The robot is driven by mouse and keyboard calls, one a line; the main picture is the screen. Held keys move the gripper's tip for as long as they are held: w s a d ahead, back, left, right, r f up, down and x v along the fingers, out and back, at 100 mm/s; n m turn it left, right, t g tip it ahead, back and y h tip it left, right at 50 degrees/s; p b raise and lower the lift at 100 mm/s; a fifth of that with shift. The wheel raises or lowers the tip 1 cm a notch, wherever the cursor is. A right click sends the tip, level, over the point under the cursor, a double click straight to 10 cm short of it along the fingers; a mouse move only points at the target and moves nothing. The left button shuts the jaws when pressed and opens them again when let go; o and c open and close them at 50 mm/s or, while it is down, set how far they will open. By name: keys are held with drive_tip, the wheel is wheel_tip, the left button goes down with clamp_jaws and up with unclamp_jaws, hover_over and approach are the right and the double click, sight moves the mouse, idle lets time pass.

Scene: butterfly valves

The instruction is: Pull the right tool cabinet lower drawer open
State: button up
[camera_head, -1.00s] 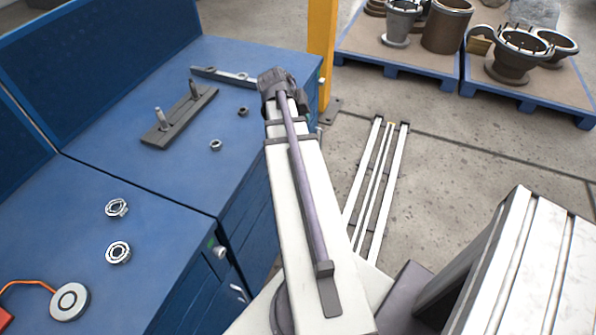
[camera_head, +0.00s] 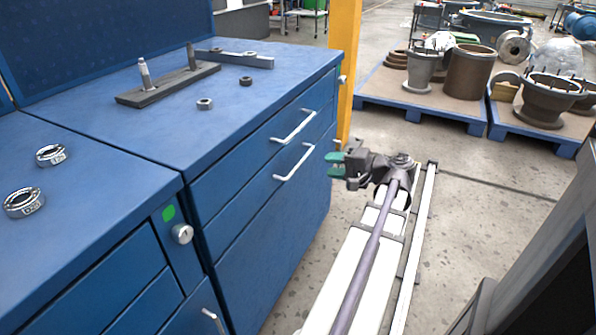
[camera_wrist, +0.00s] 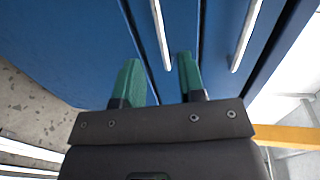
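The right tool cabinet (camera_head: 300,225) is blue, with drawer fronts facing my arm. Two pale bar handles show: the upper handle (camera_head: 293,127) and the lower drawer's handle (camera_head: 294,163). The drawers look shut. My gripper (camera_head: 336,164) has green fingertips and is open and empty, apart from the cabinet front and to the right of the handles. In the wrist view, my gripper (camera_wrist: 158,80) points at the drawer fronts. The lower handle (camera_wrist: 160,35) lies ahead of the gap between the fingers, and the upper handle (camera_wrist: 245,35) is farther right.
A yellow post (camera_head: 345,60) stands behind the cabinet's far corner. A dark plate with pins (camera_head: 168,85) and nuts lie on the cabinet top. The left cabinet (camera_head: 100,285) adjoins it. Pallets with metal castings (camera_head: 470,75) stand behind on the floor.

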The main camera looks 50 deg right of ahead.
sight(301, 160)
drive_tip(key=b+x, duration=0.1)
drive_tip(key=x, duration=0.9)
drive_tip(key=shift+b, duration=0.4)
clamp_jaws()
drive_tip(key=shift+f, duration=0.1)
